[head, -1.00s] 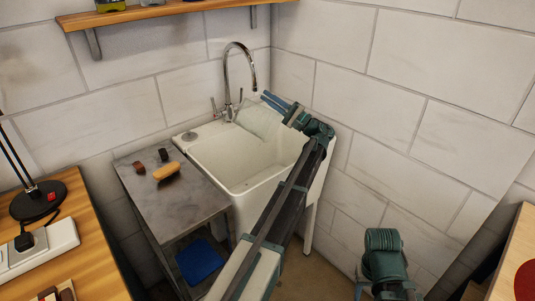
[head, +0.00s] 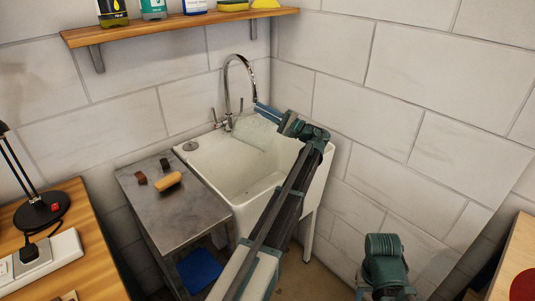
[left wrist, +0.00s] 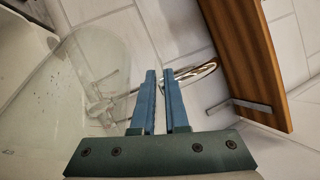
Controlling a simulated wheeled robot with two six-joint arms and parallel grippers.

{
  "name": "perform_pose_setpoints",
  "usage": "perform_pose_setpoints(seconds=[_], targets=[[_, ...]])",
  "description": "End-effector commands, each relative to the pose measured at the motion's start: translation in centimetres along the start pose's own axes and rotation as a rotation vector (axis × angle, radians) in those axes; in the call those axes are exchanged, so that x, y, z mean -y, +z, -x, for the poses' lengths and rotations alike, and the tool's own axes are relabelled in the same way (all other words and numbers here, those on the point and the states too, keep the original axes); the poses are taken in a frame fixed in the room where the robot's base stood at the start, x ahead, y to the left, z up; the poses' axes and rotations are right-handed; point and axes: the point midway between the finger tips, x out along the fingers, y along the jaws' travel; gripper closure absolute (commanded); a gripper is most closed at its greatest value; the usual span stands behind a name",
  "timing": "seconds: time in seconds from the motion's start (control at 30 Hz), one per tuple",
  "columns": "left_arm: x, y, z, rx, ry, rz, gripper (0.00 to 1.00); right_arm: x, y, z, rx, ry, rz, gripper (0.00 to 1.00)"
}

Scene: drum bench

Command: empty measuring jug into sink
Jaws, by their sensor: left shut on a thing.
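The clear measuring jug (head: 256,131) is over the back part of the white sink (head: 212,166), in front of the tap (head: 228,90). My left gripper (head: 265,108) is shut on the jug, its blue fingers at the jug's upper right. In the left wrist view the see-through jug (left wrist: 95,75) fills the left side, and the blue fingers (left wrist: 160,78) are close together at its edge. The jug looks tilted. I cannot tell whether liquid is in it. My right gripper is not in view; only a teal part of my right arm shows at the lower right.
A grey side table (head: 180,207) with a brush (head: 168,182) and small blocks stands left of the sink. A wooden shelf (head: 180,24) with bottles hangs above. A wooden bench (head: 85,230) holds a lamp and power strip. White walls close in behind and right.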

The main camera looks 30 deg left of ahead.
Motion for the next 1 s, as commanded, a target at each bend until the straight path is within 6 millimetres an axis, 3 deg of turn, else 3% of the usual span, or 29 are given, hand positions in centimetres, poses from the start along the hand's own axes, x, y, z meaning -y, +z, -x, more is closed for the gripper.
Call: perform_pose_setpoints(seconds=[0.17, 0.43, 0.83, 1.0], targets=[[0.0, 0.8, -1.7, -0.004, 0.080, 0.031, 1.00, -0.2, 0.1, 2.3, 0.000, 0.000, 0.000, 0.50], [-1.8, 1.8, -4.5, -0.018, 0.261, 0.105, 1.00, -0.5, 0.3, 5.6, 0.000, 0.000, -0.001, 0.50], [-6.0, 2.9, -7.9, -0.038, 0.535, 0.216, 1.00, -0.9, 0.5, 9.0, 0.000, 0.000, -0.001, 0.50], [-7.8, 3.3, -9.4, -0.044, 0.614, 0.248, 1.00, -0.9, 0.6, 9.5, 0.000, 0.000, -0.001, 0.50]])
